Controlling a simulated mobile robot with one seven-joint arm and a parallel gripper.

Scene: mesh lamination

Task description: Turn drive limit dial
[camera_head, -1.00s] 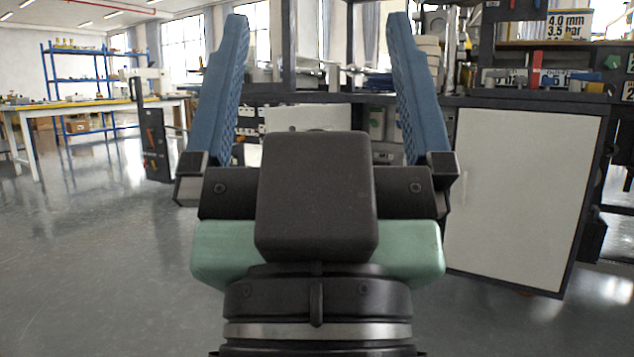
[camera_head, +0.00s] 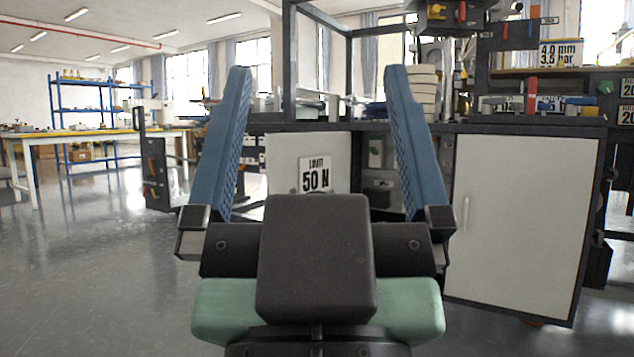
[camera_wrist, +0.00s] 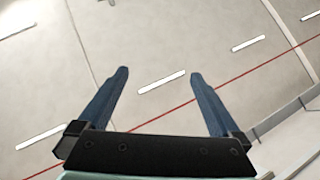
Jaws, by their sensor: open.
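My gripper (camera_head: 317,69) is open and empty, its two blue fingers pointing up and wide apart in the head view. I cannot make out a dial by this sign; anything lower is hidden behind my gripper.
A white cabinet door (camera_head: 520,220) in a dark frame stands at the right. Above it is a bench with a red handle (camera_head: 531,95), a green knob (camera_head: 605,87) and a "4.0 mm 3.5 bar" sign (camera_head: 560,54). Open floor (camera_head: 90,265) lies at the left.

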